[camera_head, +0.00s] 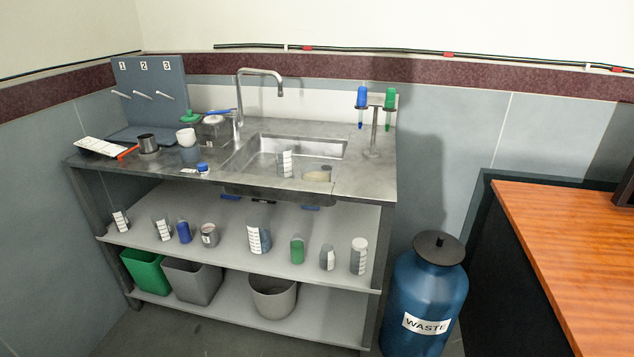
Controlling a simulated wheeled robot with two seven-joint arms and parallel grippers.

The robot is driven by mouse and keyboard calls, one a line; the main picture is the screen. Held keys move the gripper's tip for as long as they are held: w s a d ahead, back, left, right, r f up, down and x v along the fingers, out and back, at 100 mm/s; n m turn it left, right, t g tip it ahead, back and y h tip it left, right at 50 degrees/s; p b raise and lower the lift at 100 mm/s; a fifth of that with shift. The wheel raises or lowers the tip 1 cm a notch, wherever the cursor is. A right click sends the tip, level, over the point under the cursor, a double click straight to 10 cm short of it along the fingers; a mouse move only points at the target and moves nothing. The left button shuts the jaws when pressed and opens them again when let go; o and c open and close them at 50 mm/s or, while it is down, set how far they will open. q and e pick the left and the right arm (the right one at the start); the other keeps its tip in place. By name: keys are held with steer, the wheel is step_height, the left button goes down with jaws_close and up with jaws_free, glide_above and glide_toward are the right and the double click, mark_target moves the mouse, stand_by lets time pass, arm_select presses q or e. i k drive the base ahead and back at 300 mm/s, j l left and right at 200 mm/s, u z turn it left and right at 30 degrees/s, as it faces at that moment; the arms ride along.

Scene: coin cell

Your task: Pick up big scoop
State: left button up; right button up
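Neither of my grippers is in view. I cannot tell for sure which thing is the big scoop. A blue-grey board (150,75) numbered 1, 2 and 3 stands upright at the back left of the metal counter (360,180). Three thin pale rods (142,95) stick out from it, one below each number; they are too small to tell whether they are scoops or pegs. A red-orange item (128,152) lies at the counter's left edge.
A sink (262,160) with a beaker (284,163) in it fills the counter's middle. A stand (374,135) holds blue and green items. Bottles line the shelf (215,262). A blue waste drum (420,300) and wooden desk (570,250) bound the right.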

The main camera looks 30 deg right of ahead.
mark_target(120, 157)
steer(key=i+u, duration=0.1)
steer(key=i, duration=0.8)
